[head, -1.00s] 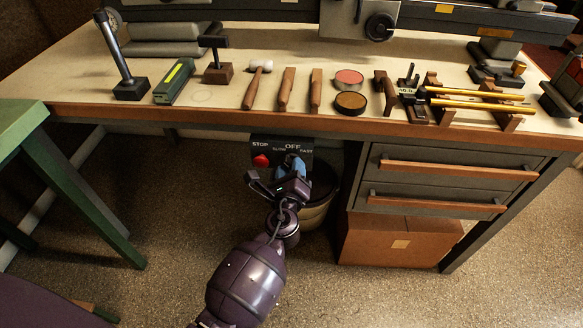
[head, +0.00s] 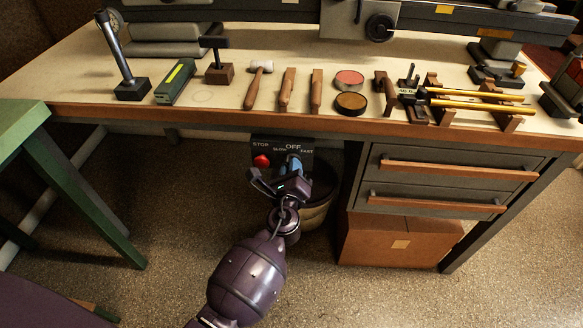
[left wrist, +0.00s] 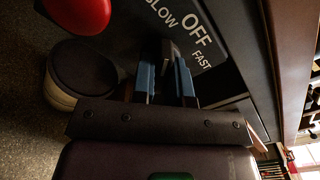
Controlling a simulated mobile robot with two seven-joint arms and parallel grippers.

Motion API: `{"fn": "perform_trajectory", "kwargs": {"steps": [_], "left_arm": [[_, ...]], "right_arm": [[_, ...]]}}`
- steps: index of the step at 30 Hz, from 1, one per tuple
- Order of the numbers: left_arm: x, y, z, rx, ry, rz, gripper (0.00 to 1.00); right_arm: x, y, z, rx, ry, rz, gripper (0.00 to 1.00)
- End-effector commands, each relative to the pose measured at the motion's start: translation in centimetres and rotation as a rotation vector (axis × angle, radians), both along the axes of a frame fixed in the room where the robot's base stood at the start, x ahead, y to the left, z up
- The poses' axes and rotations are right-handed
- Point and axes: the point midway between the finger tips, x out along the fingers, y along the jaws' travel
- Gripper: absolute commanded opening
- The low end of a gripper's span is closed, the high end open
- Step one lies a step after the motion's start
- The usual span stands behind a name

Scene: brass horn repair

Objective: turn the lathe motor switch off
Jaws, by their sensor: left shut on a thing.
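The dark switch panel (head: 262,147) hangs under the front edge of the bench, marked STOP, SLOW, OFF and FAST. It also shows in the left wrist view (left wrist: 232,78). A red stop button (head: 262,161) sits on its left side, also at the top of the left wrist view (left wrist: 80,12). My left gripper (head: 293,164) is at the panel below OFF. In the left wrist view its blue fingers (left wrist: 166,75) are shut on the dark switch knob (left wrist: 167,50). The fingers hide much of the knob, so its exact setting is unclear. My right gripper is not in view.
A round bin (head: 318,212) stands behind my left gripper. Drawers (head: 450,170) and a cardboard box (head: 400,241) are to the right. A green table (head: 70,195) stands at left. Tools, including a mallet (head: 256,90), lie on the bench top (head: 210,112) above.

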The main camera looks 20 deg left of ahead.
Motion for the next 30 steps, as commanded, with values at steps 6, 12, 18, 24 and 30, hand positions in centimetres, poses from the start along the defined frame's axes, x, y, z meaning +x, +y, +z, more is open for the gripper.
{"fn": "perform_trajectory", "kwargs": {"steps": [6, 12, 18, 24, 30], "left_arm": [[0.1, 0.0, 0.4, 0.111, 0.028, 0.000, 0.00], [0.1, 0.1, 0.6, 0.262, 0.069, 0.001, 0.00], [0.1, 0.0, 0.6, 0.412, 0.113, 0.000, 0.00], [0.1, 0.0, 0.4, 0.533, 0.150, 0.000, 0.00], [0.0, 0.1, 0.2, 0.607, 0.173, 0.001, 0.00]], "right_arm": [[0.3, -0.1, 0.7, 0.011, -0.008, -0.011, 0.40], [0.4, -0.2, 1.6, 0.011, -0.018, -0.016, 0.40], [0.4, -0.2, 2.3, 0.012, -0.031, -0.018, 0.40], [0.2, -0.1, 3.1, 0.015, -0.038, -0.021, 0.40], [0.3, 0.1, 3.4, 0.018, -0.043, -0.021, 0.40]]}}
